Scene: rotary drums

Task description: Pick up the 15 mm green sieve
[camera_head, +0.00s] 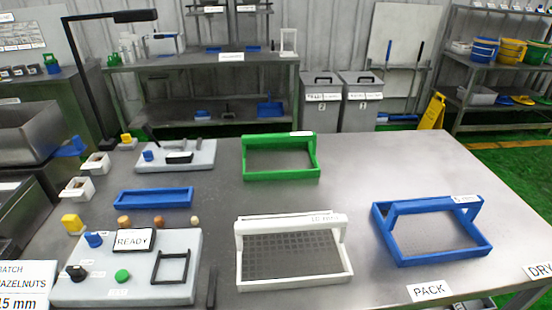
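A green-framed sieve (281,176) with a raised handle bar across its back lies flat near the middle of the grey table. The label on its handle is too small to read. A white-framed sieve (294,284), labelled with what looks like 10 mm, lies in front of it. A blue-framed sieve (432,257) with a raised handle and a white label lies to the right. Neither of my grippers shows in the head view.
The grey table (360,170) is bare between and behind the sieves. A blue tray (153,198), small nuts and a grey control panel (130,265) reading READY stand at the left. A sign at lower left reads 15 mm. A black lamp post (100,85) rises at the left edge.

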